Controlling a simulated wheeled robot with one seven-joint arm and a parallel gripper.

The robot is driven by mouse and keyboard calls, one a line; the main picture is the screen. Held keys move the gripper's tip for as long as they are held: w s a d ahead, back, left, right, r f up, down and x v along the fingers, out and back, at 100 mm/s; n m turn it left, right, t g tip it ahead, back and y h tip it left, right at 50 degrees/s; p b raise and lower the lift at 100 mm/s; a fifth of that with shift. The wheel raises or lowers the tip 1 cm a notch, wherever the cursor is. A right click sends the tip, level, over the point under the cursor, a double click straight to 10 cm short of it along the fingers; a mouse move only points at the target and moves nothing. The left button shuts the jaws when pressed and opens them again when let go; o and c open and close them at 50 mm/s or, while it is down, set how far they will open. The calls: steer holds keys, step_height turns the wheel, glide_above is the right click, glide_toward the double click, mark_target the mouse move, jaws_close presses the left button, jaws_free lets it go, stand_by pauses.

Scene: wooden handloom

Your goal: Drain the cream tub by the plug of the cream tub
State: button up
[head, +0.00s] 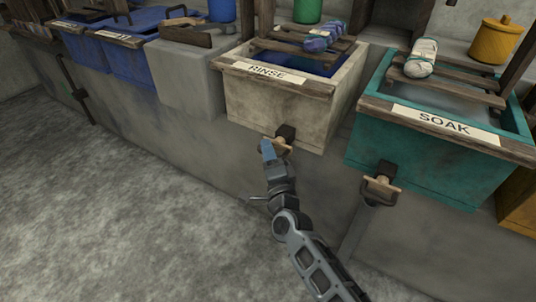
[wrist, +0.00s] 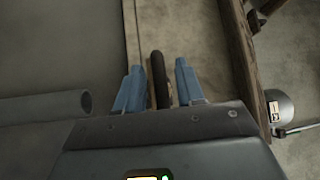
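The cream tub (head: 290,110), labelled RINSE, stands on the grey ledge with dark blue liquid inside. Its plug (head: 286,134) is low on the front wall, a dark fitting with a short wooden handle. My gripper (head: 267,149) is at the plug, its blue fingers at the left end of the handle and partly hiding it. In the wrist view, my gripper (wrist: 159,82) is open. A dark upright bar (wrist: 159,78), seemingly part of the plug, stands between the two fingers with gaps on both sides.
A teal tub (head: 430,155) labelled SOAK, with its own plug (head: 381,184), stands to the right. Blue tubs (head: 128,62) and a grey block (head: 190,80) stand to the left. A wrapped bundle (head: 322,38) lies on the cream tub's slats. The floor in front is clear.

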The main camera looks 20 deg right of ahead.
jaws_close()
stand_by(0.5)
